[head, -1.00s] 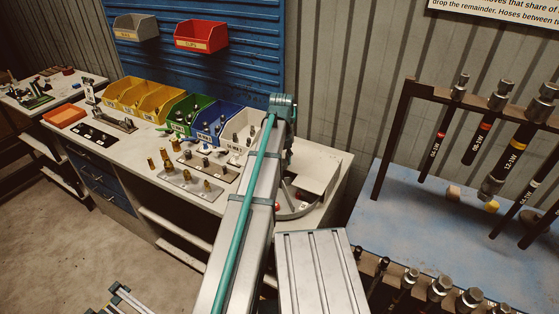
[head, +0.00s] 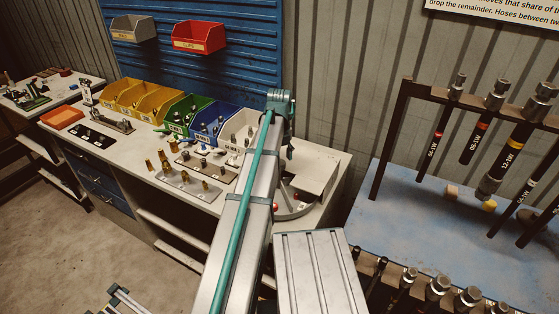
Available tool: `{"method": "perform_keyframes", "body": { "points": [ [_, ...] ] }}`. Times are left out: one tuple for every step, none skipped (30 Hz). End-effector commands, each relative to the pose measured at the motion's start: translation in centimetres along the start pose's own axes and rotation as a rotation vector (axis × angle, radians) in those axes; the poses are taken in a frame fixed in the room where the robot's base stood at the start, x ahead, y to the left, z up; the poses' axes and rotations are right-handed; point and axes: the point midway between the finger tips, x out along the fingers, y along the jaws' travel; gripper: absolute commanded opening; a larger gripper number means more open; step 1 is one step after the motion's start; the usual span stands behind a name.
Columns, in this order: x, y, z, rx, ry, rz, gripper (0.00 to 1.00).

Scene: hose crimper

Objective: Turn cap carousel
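The cap carousel (head: 296,209) is a round grey dish at the right end of the workbench. My gripper (head: 289,153) hangs from the arm's end, above and behind the visible part of the carousel. It appears apart from the carousel. Its fingers are small, dark and partly hidden, so their opening cannot be made out.
Yellow (head: 142,99), green (head: 181,120), blue (head: 214,123) and white (head: 238,137) bins line the bench left of my arm. Metal plates with brass fittings (head: 187,183) lie before them. A hose rack (head: 391,135) stands at the right on a blue surface (head: 395,230).

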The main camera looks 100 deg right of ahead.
Motion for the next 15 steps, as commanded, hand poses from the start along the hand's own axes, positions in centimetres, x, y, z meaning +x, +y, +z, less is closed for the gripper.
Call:
{"method": "perform_keyframes", "body": {
  "points": [
    [-0.9,-0.1,0.1,0.000,-0.002,-0.002,0.67],
    [-1.4,-0.1,0.1,0.000,-0.002,-0.001,0.67],
    [-2.2,-0.1,0.1,0.000,-0.002,-0.002,0.67],
    [-2.8,-0.1,0.1,0.000,-0.003,-0.002,0.67],
    [-3.4,-0.1,0.1,0.000,-0.003,-0.002,0.67],
    [-4.2,-0.1,0.1,0.000,-0.002,-0.002,0.67],
    [-4.8,-0.1,0.1,0.000,-0.003,-0.002,0.67],
    [-5.4,-0.1,0.1,0.000,-0.003,-0.002,0.67],
    [-6.1,-0.1,0.1,0.000,-0.002,-0.002,0.67],
    [-6.7,-0.1,0.1,0.000,-0.002,-0.002,0.67],
    [-7.2,-0.1,0.1,0.000,-0.003,-0.002,0.67],
    [-7.8,-0.1,0.1,0.000,-0.003,-0.002,0.67],
    [-8.3,-0.1,0.1,0.000,-0.002,-0.002,0.67],
    [-8.7,-0.1,0.1,0.000,-0.002,-0.001,0.67],
    [-9.1,-0.1,0.1,0.000,-0.002,-0.002,0.67]
  ]
}}
